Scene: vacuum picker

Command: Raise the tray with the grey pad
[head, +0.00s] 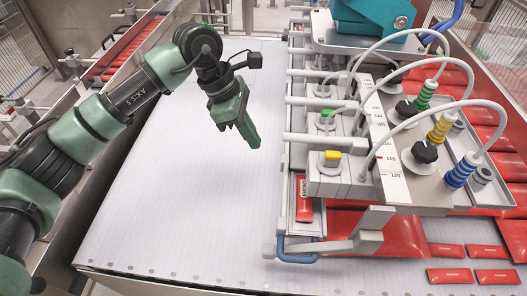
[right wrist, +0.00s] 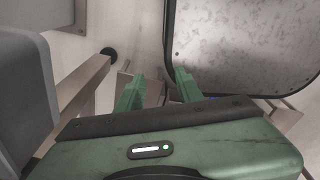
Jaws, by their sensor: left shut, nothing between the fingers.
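In the right wrist view, a dark-rimmed flat tray (right wrist: 168,48) with a mottled grey surface, which looks like the grey pad (right wrist: 235,45), fills the upper right. My right gripper (right wrist: 158,84) is open, its two green fingers apart just below and left of the tray's near corner. I cannot tell whether a finger touches the rim. The right gripper is not seen in the head view. My left gripper (head: 251,137) is shut and empty, hanging over the white ribbed surface, left of the picker machine.
The white ribbed surface (head: 180,190) is clear. At right stands the picker with hoses and green, yellow (head: 440,127) and blue-banded suction cups over a light metal tray (head: 490,205). Red packets (head: 450,275) lie at the front right. A beige bar (right wrist: 85,85) runs left of the right gripper.

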